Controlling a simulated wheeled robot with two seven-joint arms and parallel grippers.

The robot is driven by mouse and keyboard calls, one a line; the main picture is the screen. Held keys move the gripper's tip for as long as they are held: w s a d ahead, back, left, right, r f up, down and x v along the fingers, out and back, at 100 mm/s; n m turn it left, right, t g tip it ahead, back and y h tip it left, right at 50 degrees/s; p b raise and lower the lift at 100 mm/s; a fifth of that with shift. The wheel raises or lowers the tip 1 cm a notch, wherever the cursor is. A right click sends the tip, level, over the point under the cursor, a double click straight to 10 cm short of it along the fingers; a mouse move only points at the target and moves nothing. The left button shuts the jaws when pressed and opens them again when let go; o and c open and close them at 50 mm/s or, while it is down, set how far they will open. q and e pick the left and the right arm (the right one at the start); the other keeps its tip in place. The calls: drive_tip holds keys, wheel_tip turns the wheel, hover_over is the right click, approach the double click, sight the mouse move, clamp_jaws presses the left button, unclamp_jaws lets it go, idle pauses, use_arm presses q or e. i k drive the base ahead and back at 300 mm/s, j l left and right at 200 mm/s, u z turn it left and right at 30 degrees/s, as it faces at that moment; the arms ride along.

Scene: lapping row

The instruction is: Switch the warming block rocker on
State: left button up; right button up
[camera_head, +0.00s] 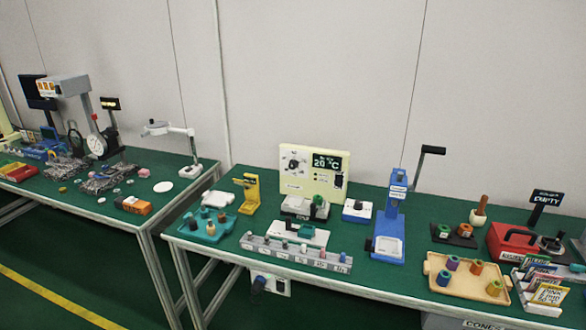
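The cream panel (310,160) near the middle of the bench has a dark display (327,161) reading 20 °C and a round dial (293,163). I take it to be the warming block's panel. A small dark switch (338,181) sits below the display on the right; it may be the rocker, but its position is too small to tell. A grey block (305,207) with dark and green pieces stands in front of the panel. Neither of my grippers is in view.
A small white box (357,211) and a blue lever press (391,215) stand right of the panel. A yellow stand (248,193) is on the left. A grey rack (296,252) and a white fixture (299,234) lie in front. A wooden tray (434,268) is further right.

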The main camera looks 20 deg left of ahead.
sight(338, 181)
drive_tip(key=i+l+u, duration=0.3)
drive_tip(key=l, duration=0.15)
drive_tip(key=l+u, duration=0.25)
drive_tip(key=l, duration=0.2)
drive_tip(key=i+l+u, duration=0.15)
drive_tip(key=l+u, duration=0.15)
drive_tip(key=l, duration=0.25)
drive_tip(key=l+u, duration=0.3)
drive_tip(key=l, duration=0.2)
